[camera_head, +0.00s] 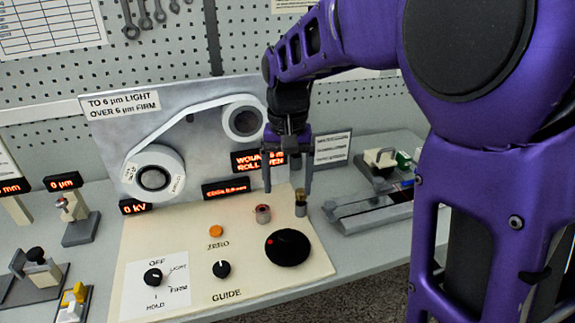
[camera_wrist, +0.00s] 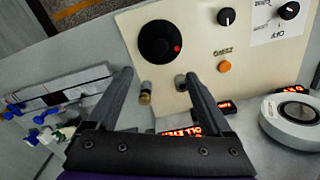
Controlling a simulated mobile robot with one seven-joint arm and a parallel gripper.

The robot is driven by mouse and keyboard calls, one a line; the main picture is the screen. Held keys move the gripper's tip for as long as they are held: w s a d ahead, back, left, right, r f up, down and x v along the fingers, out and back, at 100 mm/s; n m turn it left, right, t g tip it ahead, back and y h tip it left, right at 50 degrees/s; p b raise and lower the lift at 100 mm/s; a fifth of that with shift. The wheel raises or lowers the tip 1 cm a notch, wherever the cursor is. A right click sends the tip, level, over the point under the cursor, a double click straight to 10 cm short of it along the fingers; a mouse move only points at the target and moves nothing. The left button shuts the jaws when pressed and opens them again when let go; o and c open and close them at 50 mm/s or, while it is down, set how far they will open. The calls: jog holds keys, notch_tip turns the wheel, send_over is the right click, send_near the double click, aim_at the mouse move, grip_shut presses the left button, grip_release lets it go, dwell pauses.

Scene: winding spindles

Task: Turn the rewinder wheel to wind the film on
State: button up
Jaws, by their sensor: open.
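A large black wheel (camera_head: 288,247) with a red dot lies on the cream control panel (camera_head: 135,250); it also shows in the wrist view (camera_wrist: 160,43). A pale film (camera_head: 185,113) runs on the grey backplate from a white roll (camera_head: 155,175) at lower left to a smaller roll (camera_head: 242,121) at upper right. My gripper (camera_head: 288,190) points down behind the wheel, apart from it, fingers open and empty. In the wrist view, my open fingers (camera_wrist: 155,80) reach towards the panel, with the wheel beyond their tips.
A brass-topped post (camera_head: 301,203) and a short grey post (camera_head: 263,213) stand close to my fingertips. The panel also bears an orange button (camera_head: 216,231), a guide knob (camera_head: 221,268) and a selector knob (camera_head: 153,276). A long grey fixture (camera_head: 370,211) lies to the right.

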jog(key=shift+r, duration=1.55)
